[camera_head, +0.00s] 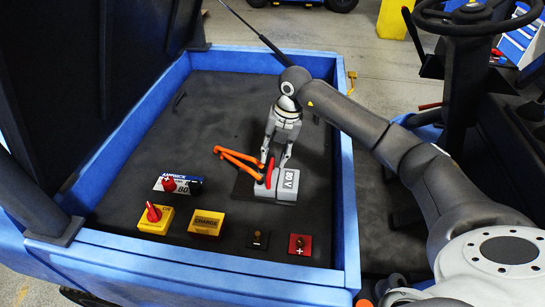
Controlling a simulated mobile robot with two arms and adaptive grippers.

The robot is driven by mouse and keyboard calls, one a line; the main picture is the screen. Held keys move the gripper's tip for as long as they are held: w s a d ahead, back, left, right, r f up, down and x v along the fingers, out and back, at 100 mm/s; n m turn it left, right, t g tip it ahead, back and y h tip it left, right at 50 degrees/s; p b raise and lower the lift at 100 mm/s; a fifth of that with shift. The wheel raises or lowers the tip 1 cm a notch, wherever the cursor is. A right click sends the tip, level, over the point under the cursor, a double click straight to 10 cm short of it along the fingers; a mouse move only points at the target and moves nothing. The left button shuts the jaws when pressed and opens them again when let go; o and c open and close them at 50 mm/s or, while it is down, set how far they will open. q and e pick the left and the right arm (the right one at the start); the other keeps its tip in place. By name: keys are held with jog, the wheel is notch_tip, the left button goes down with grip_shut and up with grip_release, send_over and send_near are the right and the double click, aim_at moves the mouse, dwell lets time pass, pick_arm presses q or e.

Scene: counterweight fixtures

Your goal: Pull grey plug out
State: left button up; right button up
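The grey plug (287,186), marked 80 V, sits near the middle-right of the dark tray floor. A red handle (270,173) stands up on its left side, and orange cables (237,157) run out to the left. My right gripper (274,164) reaches down from above, just behind the plug. Its two fingers are spread, with a gap between them near the red handle. I cannot tell whether the fingertips touch the handle or plug. My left gripper is not in view.
The blue tray rim (347,210) surrounds the work area. In front stand a yellow box with a red knob (155,217), a yellow CHARGE block (207,222), a black terminal (258,239) and a red plus terminal (300,244). A labelled block (187,185) lies left. A dark raised lid (60,90) blocks the far left.

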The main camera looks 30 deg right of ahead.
aim_at(271, 165)
jog(key=f, duration=0.3)
jog(key=shift+w+a+f+p, duration=0.2)
jog(key=shift+a+p, duration=0.1)
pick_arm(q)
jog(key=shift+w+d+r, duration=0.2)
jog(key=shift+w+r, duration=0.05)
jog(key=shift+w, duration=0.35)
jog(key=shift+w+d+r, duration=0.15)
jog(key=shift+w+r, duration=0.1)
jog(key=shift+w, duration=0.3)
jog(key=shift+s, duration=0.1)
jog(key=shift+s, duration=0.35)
pick_arm(e)
grip_shut()
